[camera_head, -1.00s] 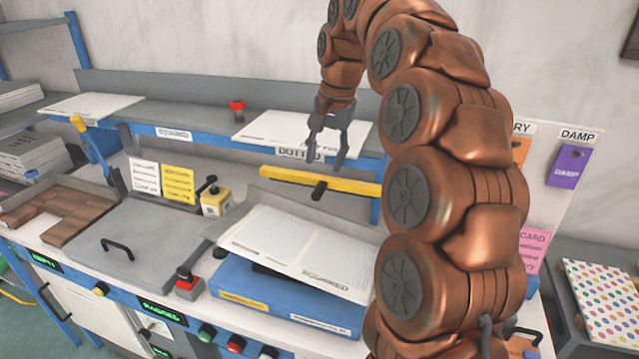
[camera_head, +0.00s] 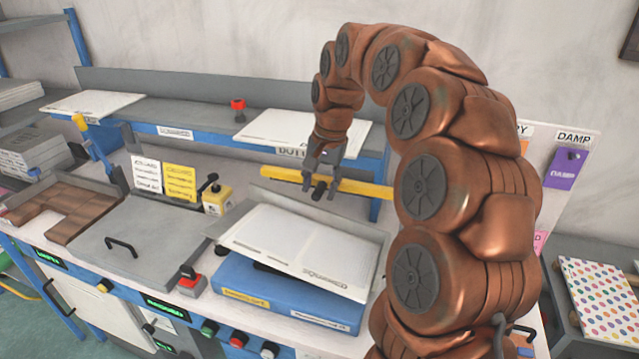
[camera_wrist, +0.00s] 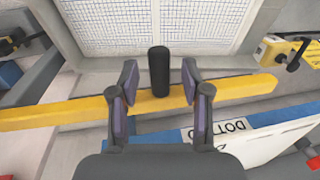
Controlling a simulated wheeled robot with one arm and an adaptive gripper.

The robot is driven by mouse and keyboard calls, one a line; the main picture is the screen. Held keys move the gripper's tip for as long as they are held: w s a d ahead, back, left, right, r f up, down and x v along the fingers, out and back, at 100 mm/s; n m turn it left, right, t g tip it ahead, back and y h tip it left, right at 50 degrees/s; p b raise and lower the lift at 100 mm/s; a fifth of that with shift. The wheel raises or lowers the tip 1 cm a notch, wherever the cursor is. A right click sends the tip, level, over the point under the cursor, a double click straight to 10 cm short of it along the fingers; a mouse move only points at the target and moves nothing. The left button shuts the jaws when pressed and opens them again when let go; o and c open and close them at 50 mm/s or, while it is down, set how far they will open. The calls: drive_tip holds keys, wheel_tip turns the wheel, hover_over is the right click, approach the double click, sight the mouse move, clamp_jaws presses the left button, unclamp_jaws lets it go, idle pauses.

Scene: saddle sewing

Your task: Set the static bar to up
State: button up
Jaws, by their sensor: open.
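The static bar is most likely the long yellow bar (camera_head: 358,186) that lies across the bench behind the blue saddle, with a black handle (camera_head: 319,188) sticking out of its front. My gripper (camera_head: 319,190) is open, with its fingers on either side of the black handle. Gaps show on both sides of the handle. My arm hides the bar's right end in the head view.
The blue saddle (camera_head: 285,300) with open white sheets (camera_head: 300,250) lies in front of the bar. A shelf with white sheets (camera_head: 300,128) runs behind it. A yellow box with a black lever (camera_head: 217,199) stands to the left. A red button (camera_head: 191,280) sits nearer the front.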

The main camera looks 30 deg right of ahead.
clamp_jaws()
idle(0.5)
